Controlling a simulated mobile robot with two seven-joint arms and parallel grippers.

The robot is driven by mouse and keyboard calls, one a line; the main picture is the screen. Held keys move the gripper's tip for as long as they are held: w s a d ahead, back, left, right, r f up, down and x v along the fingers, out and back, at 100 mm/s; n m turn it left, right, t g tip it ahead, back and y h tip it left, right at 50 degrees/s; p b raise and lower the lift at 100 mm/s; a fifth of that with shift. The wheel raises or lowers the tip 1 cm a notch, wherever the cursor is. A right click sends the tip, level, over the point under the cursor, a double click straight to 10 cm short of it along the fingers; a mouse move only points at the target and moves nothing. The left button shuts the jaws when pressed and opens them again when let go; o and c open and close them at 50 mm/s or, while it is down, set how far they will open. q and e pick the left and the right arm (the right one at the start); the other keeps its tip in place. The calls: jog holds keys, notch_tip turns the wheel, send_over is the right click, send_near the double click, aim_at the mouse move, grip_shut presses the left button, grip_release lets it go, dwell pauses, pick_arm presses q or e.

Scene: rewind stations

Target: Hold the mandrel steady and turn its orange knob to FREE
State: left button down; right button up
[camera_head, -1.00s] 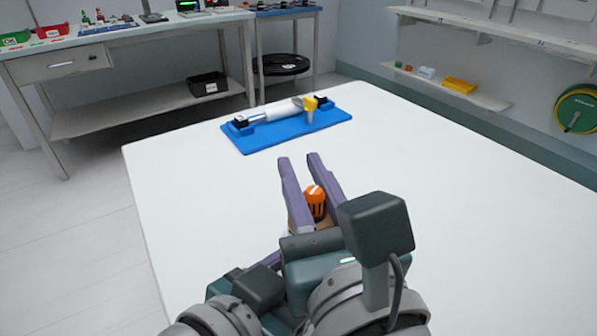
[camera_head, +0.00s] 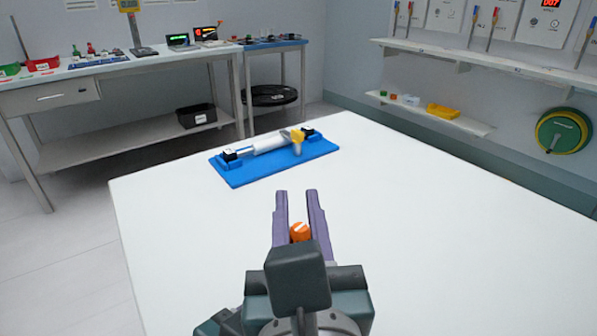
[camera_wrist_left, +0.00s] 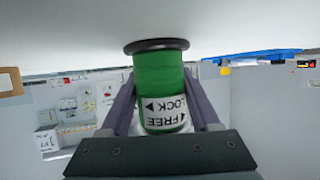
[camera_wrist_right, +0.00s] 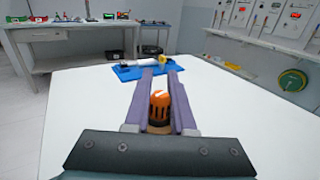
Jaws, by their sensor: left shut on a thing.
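The mandrel's green body (camera_wrist_left: 159,82), with a black flange and a white FREE/LOCK label (camera_wrist_left: 165,114), fills the middle of the left wrist view, which is upside down. My left gripper (camera_wrist_left: 158,108) is shut on this body. It is hidden behind my right arm in the head view. The orange knob (camera_head: 299,232) with a white mark tops the mandrel. It also shows in the right wrist view (camera_wrist_right: 159,106). My right gripper (camera_head: 299,196) is around the knob, one finger on each side, and looks open. Any contact is hard to judge.
The white table (camera_head: 420,220) is clear around the mandrel. A blue base (camera_head: 240,177) with a white roll and yellow part (camera_head: 297,138) lies at its far side. A workbench (camera_head: 130,68) stands at the back left. Shelves (camera_head: 480,60) and a green reel (camera_head: 563,131) are at right.

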jog(key=o, duration=0.5)
jog(key=s, duration=1.2)
jog(key=shift+d, duration=0.4)
